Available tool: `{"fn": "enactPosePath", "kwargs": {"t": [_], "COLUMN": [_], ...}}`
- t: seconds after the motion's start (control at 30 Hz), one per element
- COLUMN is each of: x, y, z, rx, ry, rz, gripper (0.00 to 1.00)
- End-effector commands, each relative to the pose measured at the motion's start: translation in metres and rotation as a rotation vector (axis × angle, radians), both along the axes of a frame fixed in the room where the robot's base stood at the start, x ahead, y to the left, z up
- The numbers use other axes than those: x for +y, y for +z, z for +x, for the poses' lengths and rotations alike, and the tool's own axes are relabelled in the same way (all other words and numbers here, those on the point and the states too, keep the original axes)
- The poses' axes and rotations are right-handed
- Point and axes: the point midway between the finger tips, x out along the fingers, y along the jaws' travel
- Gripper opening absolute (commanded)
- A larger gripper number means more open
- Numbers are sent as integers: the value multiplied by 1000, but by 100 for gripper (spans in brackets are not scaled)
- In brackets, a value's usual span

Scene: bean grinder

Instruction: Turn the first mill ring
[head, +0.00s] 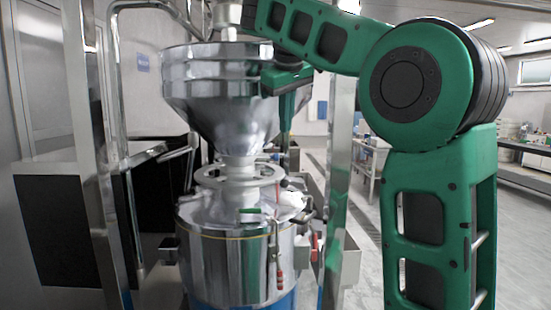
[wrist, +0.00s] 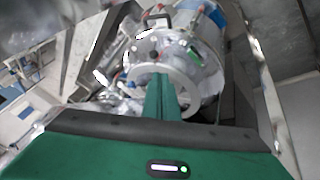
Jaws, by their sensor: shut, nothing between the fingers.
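The mill stands left of centre in the head view, with a shiny steel hopper (head: 210,88) above a metal drum (head: 225,265). A pale silver mill ring (head: 225,178) surrounds the neck under the hopper, with small knobs or handles near its right side. My gripper (head: 286,128) points down at the hopper's right side, above the ring and apart from it in the picture. In the wrist view, my green fingers (wrist: 160,80) are together, with nothing between them. They cover part of the silver ring (wrist: 190,92). The exact gap is unclear.
A green-handled lever (head: 250,210) and a red-handled part (head: 280,278) are on the drum's front. Steel frame posts (head: 92,120) stand at left. A dark panelled box (head: 55,225) sits behind them. A small white table (head: 370,160) stands at back right, with open floor nearby.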

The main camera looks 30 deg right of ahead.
Motion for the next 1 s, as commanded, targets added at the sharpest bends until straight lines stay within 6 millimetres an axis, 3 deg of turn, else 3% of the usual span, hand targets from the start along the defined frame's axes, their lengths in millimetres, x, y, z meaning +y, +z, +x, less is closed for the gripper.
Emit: {"fn": "enactPosePath", "kwargs": {"t": [0.4,1.0], "x": [12,32], "y": [-52,-103], "z": [19,32], "rx": [-183,-656], "ry": [-688,-1432], "rz": [147,366], "gripper": [0,0]}}
